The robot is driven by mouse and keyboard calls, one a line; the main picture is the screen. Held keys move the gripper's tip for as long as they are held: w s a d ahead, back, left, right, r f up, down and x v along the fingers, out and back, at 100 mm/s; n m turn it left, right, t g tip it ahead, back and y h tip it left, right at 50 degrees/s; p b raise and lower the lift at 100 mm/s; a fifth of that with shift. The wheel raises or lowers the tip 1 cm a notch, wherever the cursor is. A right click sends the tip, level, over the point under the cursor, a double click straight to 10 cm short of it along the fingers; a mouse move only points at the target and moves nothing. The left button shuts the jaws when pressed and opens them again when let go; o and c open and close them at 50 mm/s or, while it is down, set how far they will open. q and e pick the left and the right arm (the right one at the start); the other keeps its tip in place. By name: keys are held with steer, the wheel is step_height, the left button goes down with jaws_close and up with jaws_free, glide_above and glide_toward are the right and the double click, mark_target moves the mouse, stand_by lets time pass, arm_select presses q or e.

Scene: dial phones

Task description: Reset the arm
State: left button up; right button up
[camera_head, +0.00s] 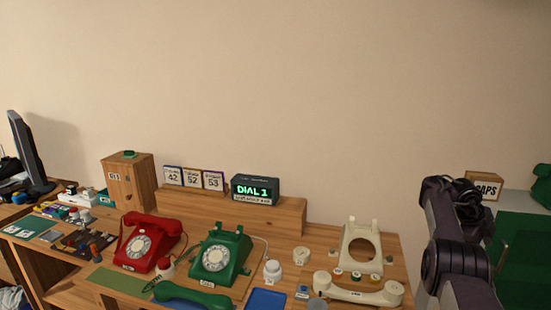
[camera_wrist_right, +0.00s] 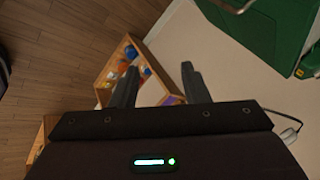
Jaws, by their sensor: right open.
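My right arm (camera_head: 455,245) rises along the right side of the head view; its fingertips cannot be made out there. In the right wrist view the right gripper (camera_wrist_right: 158,85) has its two fingers spread apart with nothing between them. It is over pale floor beside a wooden box. My left gripper is in neither view. On the desk stand a red dial phone (camera_head: 146,246) with its handset on and a green dial phone (camera_head: 221,257). A green handset (camera_head: 193,296) lies in front of the green phone. A small display (camera_head: 255,190) reads "DIAL 1".
A cream phone body (camera_head: 360,240) without its dial stands at the right of the desk, with a cream handset (camera_head: 358,291) before it. A wooden box (camera_wrist_right: 127,62) of colourful items and a green panel (camera_wrist_right: 262,30) lie near the right gripper. A monitor (camera_head: 28,150) stands far left.

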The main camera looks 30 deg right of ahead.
steer(key=d+n+g+h, duration=0.2)
steer(key=d+n+h, duration=0.55)
steer(key=n, duration=0.45)
steer(key=w+a+f+n+t+h, duration=0.2)
steer(key=f+n+t, duration=0.5)
steer(key=f+n, duration=1.1)
steer(key=s+a+f+n+y, duration=0.2)
steer(key=s+a+f+n, duration=0.2)
steer(key=a+f, duration=0.3)
steer(key=s+a+f+n+y, duration=0.3)
steer(key=s+a+f+n, duration=0.1)
steer(key=f, duration=0.5)
steer(key=s+a+f+n+y, duration=0.2)
steer(key=s+a+f+n, duration=0.3)
steer(key=f, duration=0.4)
steer(key=s+a+f+m+y, duration=0.1)
steer(key=a+f, duration=0.4)
steer(key=a, duration=0.3)
steer(key=s+a+f+m+y, duration=0.15)
steer(key=a+f, duration=0.25)
steer(key=a, duration=0.4)
steer(key=s+a+f+y, duration=0.1)
steer(key=a+f, duration=0.3)
steer(key=a, duration=1.3)
steer(key=s+a+f+m+y, duration=0.1)
steer(key=a+f+y, duration=0.3)
steer(key=a, duration=1.4)
steer(key=shift+s+a+f, duration=0.3)
steer(key=shift+a+f, duration=0.05)
